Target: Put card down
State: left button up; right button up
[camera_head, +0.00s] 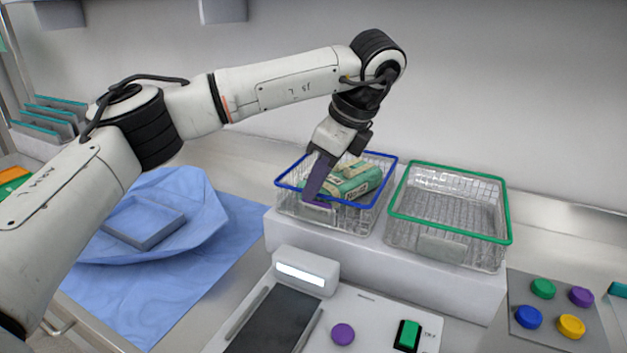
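My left gripper (314,195) reaches down into the blue-rimmed wire basket (290,182), at the left side of green-and-tan packs (352,182). A long purple part hangs from its wrist, with a smaller purple patch low in the basket. I cannot tell whether these are fingers or a held piece, nor whether the gripper is open or shut. No card can be made out for certain. An orange and green flat item (14,180) lies at the left edge, partly cut off. My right gripper is out of view.
An empty green-rimmed basket (508,215) stands to the right on the same white ledge. In front is a white device with a dark panel (272,322). A grey plate holds coloured knobs (571,326). Blue wrap (190,275) with a tray (145,222) lies left.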

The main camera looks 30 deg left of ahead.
pick_arm(q)
jog(key=shift+g, duration=0.4)
jog(key=f, duration=0.4)
jog(key=shift+s+d, duration=0.3)
jog(key=shift+s, duration=0.1)
jog(key=p, duration=0.3)
send_near(316, 205)
notch_tip(316, 205, up, 3)
jog(key=shift+d+r, duration=0.35)
